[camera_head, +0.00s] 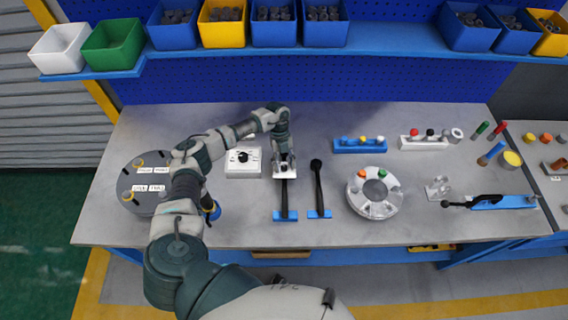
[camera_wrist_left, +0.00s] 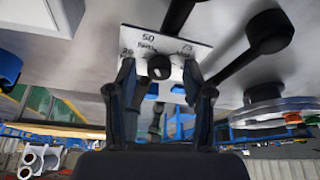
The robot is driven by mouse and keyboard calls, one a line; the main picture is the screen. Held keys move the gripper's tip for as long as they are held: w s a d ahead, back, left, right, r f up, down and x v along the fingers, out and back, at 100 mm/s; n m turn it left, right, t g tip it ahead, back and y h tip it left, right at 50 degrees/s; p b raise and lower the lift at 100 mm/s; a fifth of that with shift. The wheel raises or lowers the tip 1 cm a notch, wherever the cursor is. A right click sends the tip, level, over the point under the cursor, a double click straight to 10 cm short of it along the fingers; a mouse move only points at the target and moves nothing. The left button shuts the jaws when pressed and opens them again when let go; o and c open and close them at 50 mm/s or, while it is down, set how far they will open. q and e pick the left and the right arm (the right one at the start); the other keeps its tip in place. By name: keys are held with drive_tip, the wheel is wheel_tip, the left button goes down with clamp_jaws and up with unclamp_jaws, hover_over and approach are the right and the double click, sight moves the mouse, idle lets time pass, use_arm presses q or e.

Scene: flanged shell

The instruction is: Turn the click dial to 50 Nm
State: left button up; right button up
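The click dial is a small white plate with a black knob (camera_wrist_left: 159,67). In the left wrist view the plate (camera_wrist_left: 140,42) carries printed marks, with "50" at its top middle, a number near 25 at its left and "75" at its right. The knob's pointer direction cannot be made out. In the head view the plate (camera_head: 285,171) lies at the top end of a black-handled wrench (camera_head: 284,200), partly under my left gripper (camera_head: 283,157). My left gripper (camera_wrist_left: 163,90) is open, with fingers apart on either side of the knob. My right gripper is out of view.
A white box with a black knob (camera_head: 243,160) stands left of the gripper. A second black wrench (camera_head: 318,188) lies close on the right. A flanged ring (camera_head: 374,193) is farther right, and a grey round drum (camera_head: 140,190) is at the left. Bins (camera_head: 272,22) line the back shelf.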

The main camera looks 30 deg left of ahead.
use_arm(q)
drive_tip(key=shift+r, duration=0.1)
drive_tip(key=v, duration=1.1)
drive_tip(key=shift+w+a+r, duration=0.2)
drive_tip(key=shift+a+r, duration=0.05)
